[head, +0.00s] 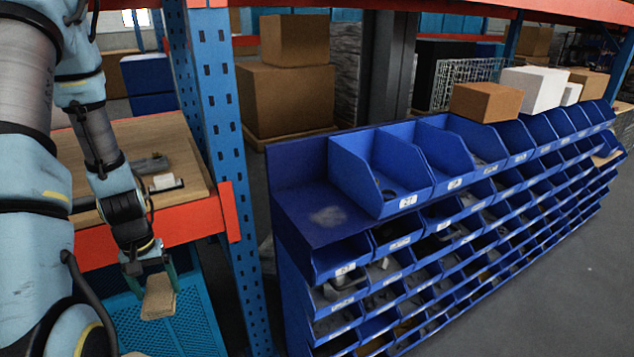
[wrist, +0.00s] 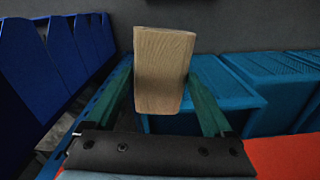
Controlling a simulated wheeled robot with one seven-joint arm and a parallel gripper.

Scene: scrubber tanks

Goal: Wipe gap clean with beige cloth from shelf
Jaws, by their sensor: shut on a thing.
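My gripper (head: 157,280) hangs in front of the orange-beamed shelf (head: 190,219), at the lower left of the head view. It is shut on a beige folded cloth (head: 159,300), which looks like a small thick block. In the wrist view the cloth (wrist: 163,65) sits upright between the two green fingers. The gap (head: 290,196) is the bare ledge at the near left end of the blue bin rack, beside the first top bin. A pale grey smudge (head: 327,216) lies on it. The cloth is well left of the gap and lower in the picture.
A blue perforated upright (head: 215,100) stands between my gripper and the bin rack. Small grey and white items (head: 163,182) lie on the wooden shelf board. Teal crates (head: 195,320) are below my gripper. Boxes (head: 486,101) stand behind the top bins. Floor at right is clear.

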